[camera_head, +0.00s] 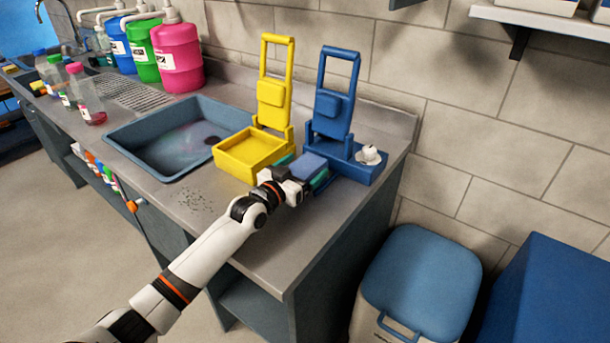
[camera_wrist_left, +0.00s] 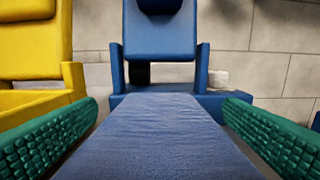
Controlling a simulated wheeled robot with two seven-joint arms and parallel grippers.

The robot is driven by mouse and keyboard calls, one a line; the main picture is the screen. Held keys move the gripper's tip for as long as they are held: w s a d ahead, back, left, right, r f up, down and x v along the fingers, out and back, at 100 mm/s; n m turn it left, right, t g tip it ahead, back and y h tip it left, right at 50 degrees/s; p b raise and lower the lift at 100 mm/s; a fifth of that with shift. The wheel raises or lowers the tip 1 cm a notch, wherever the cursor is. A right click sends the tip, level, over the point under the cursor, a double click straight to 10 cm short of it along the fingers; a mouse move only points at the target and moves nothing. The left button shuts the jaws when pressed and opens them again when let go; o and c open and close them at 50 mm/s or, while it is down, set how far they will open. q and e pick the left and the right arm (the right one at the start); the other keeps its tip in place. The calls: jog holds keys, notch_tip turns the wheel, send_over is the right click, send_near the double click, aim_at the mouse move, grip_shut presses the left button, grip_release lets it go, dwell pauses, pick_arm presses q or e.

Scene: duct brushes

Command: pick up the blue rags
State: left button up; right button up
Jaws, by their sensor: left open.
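The blue rags (camera_head: 309,161) show as a flat, folded cloth block at the front of the blue caddy (camera_head: 333,106) on the counter. In the left wrist view the blue cloth (camera_wrist_left: 158,135) fills the space between my two green finger pads. My left gripper (camera_head: 303,173) is open, with one pad on each side of the rags. Narrow gaps seem to show between cloth and pads. The underside of the rags is hidden. My right gripper is not in view.
A yellow caddy (camera_head: 250,152) stands left of the blue one, beside the sink (camera_head: 165,135). A small white item (camera_head: 369,154) sits on the blue caddy's right side. Jugs and bottles stand at the far left. A blue-lidded bin (camera_head: 420,270) is on the floor right of the counter.

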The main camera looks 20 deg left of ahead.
pick_arm(q)
jog(key=c, duration=1.1)
jog(key=shift+c, duration=0.4)
jog(key=shift+r, duration=0.2)
